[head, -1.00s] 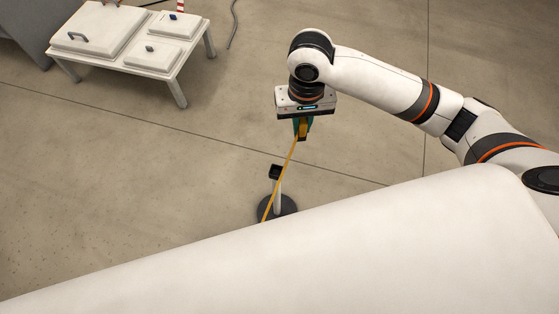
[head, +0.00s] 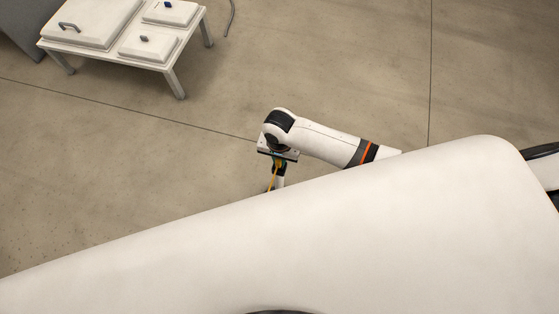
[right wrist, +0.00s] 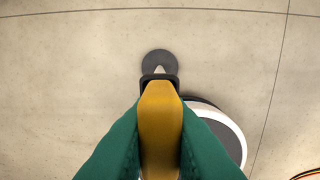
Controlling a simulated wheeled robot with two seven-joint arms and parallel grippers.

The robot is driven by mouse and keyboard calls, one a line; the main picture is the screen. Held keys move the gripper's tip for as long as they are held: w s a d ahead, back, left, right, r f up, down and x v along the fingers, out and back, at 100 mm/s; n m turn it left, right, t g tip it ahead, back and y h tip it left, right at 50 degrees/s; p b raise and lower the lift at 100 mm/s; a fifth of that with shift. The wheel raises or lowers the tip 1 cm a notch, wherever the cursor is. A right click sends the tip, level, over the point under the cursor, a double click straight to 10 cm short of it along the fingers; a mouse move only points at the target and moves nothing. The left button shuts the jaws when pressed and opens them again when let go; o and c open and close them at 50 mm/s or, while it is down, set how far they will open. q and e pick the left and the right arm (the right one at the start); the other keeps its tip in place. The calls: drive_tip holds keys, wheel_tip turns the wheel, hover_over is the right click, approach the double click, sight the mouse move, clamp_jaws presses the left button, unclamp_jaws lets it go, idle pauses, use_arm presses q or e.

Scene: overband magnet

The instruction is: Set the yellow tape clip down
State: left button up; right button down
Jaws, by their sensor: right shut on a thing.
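My right gripper (head: 279,167) points down, with green fingers shut on the yellow tape clip (right wrist: 160,125). In the right wrist view the clip fills the gap between the fingers (right wrist: 160,150). The clip's far end overlaps the black top (right wrist: 146,80) of a post; I cannot tell whether they touch. The post's dark round base (right wrist: 159,58) lies on the floor beyond. The lower post is hidden behind my white body. My left gripper is not in view.
A low white table (head: 172,75) with several lidded panels stands at the upper left. The concrete floor (head: 330,60) between the table and my right arm is clear.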

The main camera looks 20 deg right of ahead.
wheel_tip(320, 180, down, 2)
drive_tip(key=shift+f, duration=0.25)
drive_tip(key=shift+f, duration=0.15)
drive_tip(key=c, duration=1.4)
unclamp_jaws()
wheel_tip(320, 180, up, 12)
drive_tip(key=shift+r+p, duration=0.25)
drive_tip(key=shift+p, duration=0.8)
